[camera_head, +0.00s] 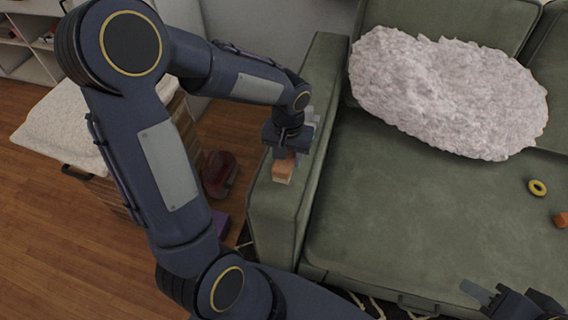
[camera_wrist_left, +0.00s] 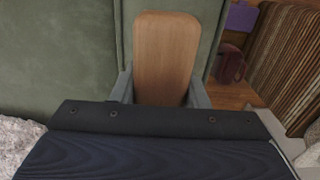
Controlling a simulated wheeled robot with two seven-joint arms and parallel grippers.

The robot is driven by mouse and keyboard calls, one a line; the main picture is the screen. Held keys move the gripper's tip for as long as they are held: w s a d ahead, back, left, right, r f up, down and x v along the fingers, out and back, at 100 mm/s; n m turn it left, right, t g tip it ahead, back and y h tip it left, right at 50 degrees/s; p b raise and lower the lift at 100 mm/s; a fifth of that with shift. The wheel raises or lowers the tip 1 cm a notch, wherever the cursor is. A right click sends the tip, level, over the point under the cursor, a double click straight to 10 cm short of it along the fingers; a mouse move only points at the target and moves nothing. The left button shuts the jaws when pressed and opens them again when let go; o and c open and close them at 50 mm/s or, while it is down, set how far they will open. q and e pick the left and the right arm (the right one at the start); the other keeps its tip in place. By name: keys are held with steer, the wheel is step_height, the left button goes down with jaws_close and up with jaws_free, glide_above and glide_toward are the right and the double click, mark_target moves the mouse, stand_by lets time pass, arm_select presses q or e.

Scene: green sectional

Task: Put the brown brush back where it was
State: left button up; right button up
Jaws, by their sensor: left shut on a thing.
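The brown brush (camera_head: 283,172) is in my left gripper (camera_head: 290,154), over the top of the green sofa's left armrest (camera_head: 270,205). In the left wrist view its flat wooden face (camera_wrist_left: 166,55) fills the space between the two grey fingers (camera_wrist_left: 160,92), which are shut on its sides. I cannot tell whether the brush touches the armrest. My right gripper (camera_head: 512,299) is at the bottom right of the head view, over the sofa's front edge, with its fingers apart and nothing seen between them.
A fluffy white cushion (camera_head: 445,92) leans on the sofa back. A yellow ring (camera_head: 537,187) and an orange block (camera_head: 562,220) lie on the seat (camera_head: 420,215), otherwise clear. Left of the armrest are a dark red object (camera_head: 218,174) and a slatted chest with a white top (camera_head: 60,125).

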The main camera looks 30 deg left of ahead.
arm_select(q)
steer(key=shift+w+a+f, duration=0.35)
steer(key=shift+a+f, duration=0.2)
steer(key=shift+f, duration=0.25)
steer(key=shift+w+a+f+b, duration=0.15)
steer(key=shift+f+b, duration=0.35)
steer(key=shift+f, duration=1.2)
steer(key=shift+f+b, duration=0.3)
steer(key=o, duration=0.7)
steer(key=shift+r, duration=0.1)
steer(key=o, duration=0.3)
